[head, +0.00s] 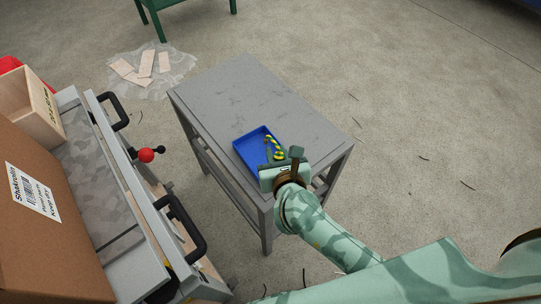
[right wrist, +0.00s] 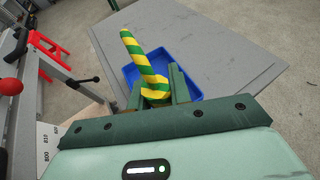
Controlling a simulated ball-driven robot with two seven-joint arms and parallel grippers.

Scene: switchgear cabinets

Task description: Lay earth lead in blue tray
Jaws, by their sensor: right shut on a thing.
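The earth lead (head: 273,148) is a short green-and-yellow striped piece. It also shows in the right wrist view (right wrist: 143,62), where it stands up from between the fingers. My right gripper (right wrist: 158,98) is shut on the earth lead at its near end. In the head view my right gripper (head: 279,163) is over the near right part of the blue tray (head: 244,149). The tray is shallow and rests on the grey table; the wrist view shows it behind the lead (right wrist: 187,62). I cannot tell whether the lead touches the tray. My left gripper is not in view.
The grey table (head: 235,85) is otherwise clear. A trolley with black handles (head: 113,110) and a red knob (head: 146,155) stands to the left, bearing a cardboard box (head: 50,235) and a wooden box (head: 30,100). Plastic sheet with wood pieces (head: 145,68) lies on the floor.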

